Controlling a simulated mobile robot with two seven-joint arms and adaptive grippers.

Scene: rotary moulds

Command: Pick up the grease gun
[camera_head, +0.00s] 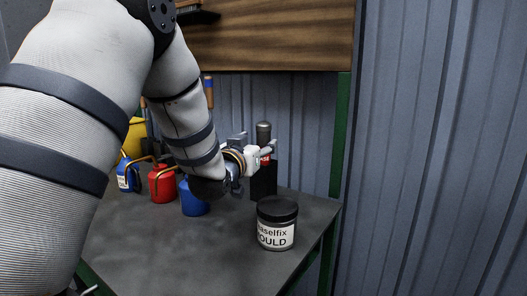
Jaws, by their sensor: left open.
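An upright dark cylinder with a rounded grey top, a red label and a black lower part, apparently the grease gun (264,183), stands at the back right of the table (180,255). My left arm reaches in from the left, and my left gripper (254,141) is in front of the cylinder's upper part. Its light fingers are apart and partly cover the cylinder. I cannot tell whether they touch it. My right gripper is not in view.
A black-lidded jar (277,237) stands at the table's right front. A red can (162,187), a blue can (195,204) and another blue can (128,178) stand left of the gripper. A corrugated wall rises behind. The table's middle front is clear.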

